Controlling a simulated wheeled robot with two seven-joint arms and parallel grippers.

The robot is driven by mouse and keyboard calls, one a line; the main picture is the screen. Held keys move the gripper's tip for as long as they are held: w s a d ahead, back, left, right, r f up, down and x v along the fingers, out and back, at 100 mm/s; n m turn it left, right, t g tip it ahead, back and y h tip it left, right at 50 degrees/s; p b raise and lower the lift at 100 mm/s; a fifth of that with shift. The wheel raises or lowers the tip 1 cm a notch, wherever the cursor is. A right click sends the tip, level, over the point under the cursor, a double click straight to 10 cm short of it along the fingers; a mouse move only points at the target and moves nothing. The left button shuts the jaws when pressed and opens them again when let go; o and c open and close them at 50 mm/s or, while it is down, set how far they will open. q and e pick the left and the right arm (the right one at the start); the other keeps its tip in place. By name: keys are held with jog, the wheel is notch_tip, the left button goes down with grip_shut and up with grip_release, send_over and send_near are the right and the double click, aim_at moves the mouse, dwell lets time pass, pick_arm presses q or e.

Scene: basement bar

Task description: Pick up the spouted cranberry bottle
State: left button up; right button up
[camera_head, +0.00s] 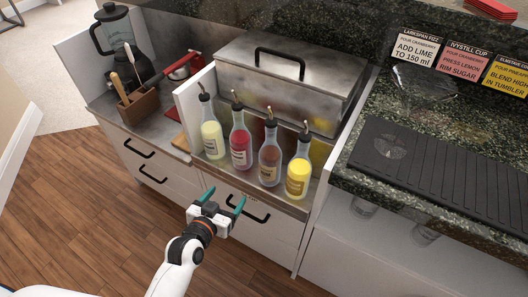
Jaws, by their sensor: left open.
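The spouted cranberry bottle (241,143) is most likely the one with red liquid; its label is too small to read. It stands upright in a row of spouted bottles on the steel shelf, second from the left. A pale yellow-green bottle (212,136) is left of it, a brown bottle (270,160) right of it, and a bright yellow bottle (299,172) at the right end. My left gripper (224,197) is open and empty, with teal fingertips, below and in front of the row, apart from the bottles. My right gripper is not in view.
A steel lidded bin (285,82) stands behind the bottles. A white divider (187,108) rises left of them. A blender (118,35) and a wooden utensil holder (140,104) stand further left. A granite counter with a black mat (440,163) lies right. Drawer handles (247,209) protrude below the shelf.

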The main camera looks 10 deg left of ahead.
aim_at(237, 150)
pick_arm(q)
jog(key=w+r+t+b, duration=0.1)
jog(key=w+r+t, duration=0.25)
jog(key=r, duration=0.55)
jog(key=w, duration=0.2)
jog(key=w+d, duration=0.1)
jog(key=w, duration=0.2)
jog(key=shift+w+d+b, duration=0.2)
jog(key=shift+w+b, duration=0.1)
jog(key=shift+w, duration=0.05)
jog(key=shift+w+d+b, duration=0.15)
jog(key=shift+w+d, duration=0.1)
jog(key=shift+w, duration=1.2)
jog(key=shift+w+d+b, duration=0.15)
jog(key=shift+w+d, duration=0.05)
jog(key=shift+w, duration=1.2)
jog(key=c, duration=1.4)
jog(key=shift+r, duration=0.15)
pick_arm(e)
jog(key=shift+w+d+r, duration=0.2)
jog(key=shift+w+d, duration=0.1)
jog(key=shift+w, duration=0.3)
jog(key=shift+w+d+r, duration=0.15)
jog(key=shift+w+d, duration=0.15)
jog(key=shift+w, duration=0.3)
